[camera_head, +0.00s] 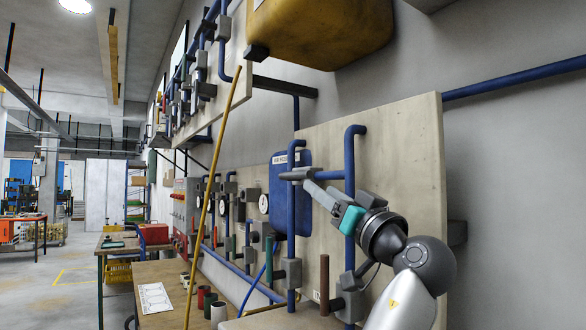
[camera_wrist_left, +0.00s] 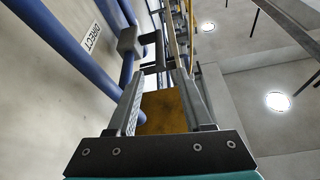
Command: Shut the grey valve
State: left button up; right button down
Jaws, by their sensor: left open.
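My left gripper (camera_head: 312,184) is open, its fingers reaching up and left toward a blue pipe on the beige panel. It also shows in the left wrist view (camera_wrist_left: 160,76), with nothing between the fingers. A grey valve block (camera_wrist_left: 128,41) sits on the blue pipe just beyond the fingertips, with a short grey bar sticking out to the right. In the head view this grey block (camera_head: 294,175) is by the fingertips and partly merges with them. I cannot tell whether they touch. Other grey valve bodies sit lower: one (camera_head: 291,272) has a green handle, another (camera_head: 350,301) a brown handle. My right gripper is out of view.
The beige panel (camera_head: 415,150) and blue pipes (camera_head: 350,185) stand close around my arm. A blue box (camera_head: 280,215) and gauges are behind the gripper. A yellow tank (camera_head: 325,30) hangs above. A slanted yellow pole (camera_head: 213,190) stands left. A wooden bench (camera_head: 165,272) holds cups and paper.

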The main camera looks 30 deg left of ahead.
aim_at(295, 175)
pick_arm(q)
jog(key=p+x, duration=0.3)
jog(key=x, duration=0.8)
jog(key=shift+w+a+r, duration=0.15)
jog(key=shift+w+a, duration=0.05)
jog(key=shift+a, duration=0.1)
jog(key=shift+w+a+r, duration=0.1)
jog(key=shift+w+a, duration=0.2)
jog(key=shift+a, duration=0.15)
jog(key=shift+c, duration=0.3)
jog(key=c, duration=0.5)
grip_shut()
